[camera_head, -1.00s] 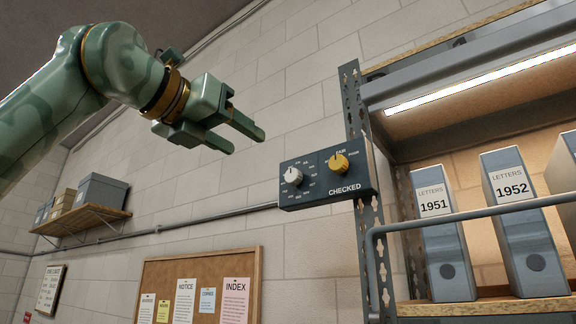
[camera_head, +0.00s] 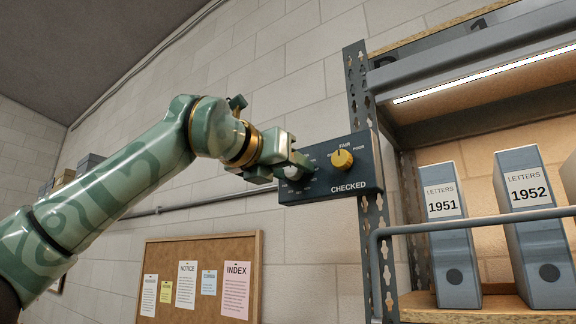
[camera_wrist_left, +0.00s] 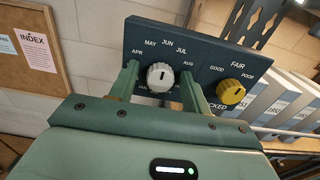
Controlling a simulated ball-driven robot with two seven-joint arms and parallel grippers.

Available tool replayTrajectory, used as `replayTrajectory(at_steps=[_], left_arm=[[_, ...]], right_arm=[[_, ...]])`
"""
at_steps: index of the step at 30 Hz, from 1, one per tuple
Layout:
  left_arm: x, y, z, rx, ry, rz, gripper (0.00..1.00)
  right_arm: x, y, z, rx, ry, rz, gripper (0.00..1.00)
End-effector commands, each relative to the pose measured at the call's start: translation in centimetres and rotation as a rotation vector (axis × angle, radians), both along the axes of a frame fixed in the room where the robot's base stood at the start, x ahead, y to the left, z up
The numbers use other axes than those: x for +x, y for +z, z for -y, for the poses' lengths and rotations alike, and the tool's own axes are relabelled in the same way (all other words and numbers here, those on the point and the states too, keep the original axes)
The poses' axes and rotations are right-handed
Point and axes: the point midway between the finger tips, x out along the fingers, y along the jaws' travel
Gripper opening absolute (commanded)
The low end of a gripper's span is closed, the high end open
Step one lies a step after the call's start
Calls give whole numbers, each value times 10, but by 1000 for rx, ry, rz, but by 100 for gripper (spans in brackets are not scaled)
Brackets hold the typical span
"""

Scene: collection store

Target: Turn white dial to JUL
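The white dial (camera_wrist_left: 160,77) sits on the dark panel (camera_wrist_left: 208,68) among month labels. In the left wrist view its dark pointer mark points up, roughly toward JUN; the exact setting is hard to tell. My left gripper (camera_wrist_left: 158,84) is open, one finger on each side of the dial, with small gaps showing. In the head view the left gripper (camera_head: 296,170) is at the panel's left end and largely hides the white dial (camera_head: 292,173). My right gripper is in neither view.
A yellow dial (camera_head: 342,159) with FAIR and POOR labels is close to the right of the white dial. A shelf post (camera_head: 357,90) stands behind the panel. Binders (camera_head: 452,240) stand on the shelf at right. A notice board (camera_head: 255,290) hangs below.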

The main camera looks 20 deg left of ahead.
Motion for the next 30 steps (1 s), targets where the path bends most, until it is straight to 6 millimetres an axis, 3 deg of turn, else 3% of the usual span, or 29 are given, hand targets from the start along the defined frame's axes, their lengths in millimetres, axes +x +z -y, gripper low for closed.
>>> replayTrajectory(at_steps=[1,4,14,30], left_arm=[[0,0,0,0,0,0,33],[0,0,0,0,0,0,6],[-1,1,0,35,0,13,6],[-1,1,1,349,0,127,6]], right_arm=[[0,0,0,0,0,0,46],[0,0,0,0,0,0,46],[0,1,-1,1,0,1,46],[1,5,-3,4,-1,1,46]])
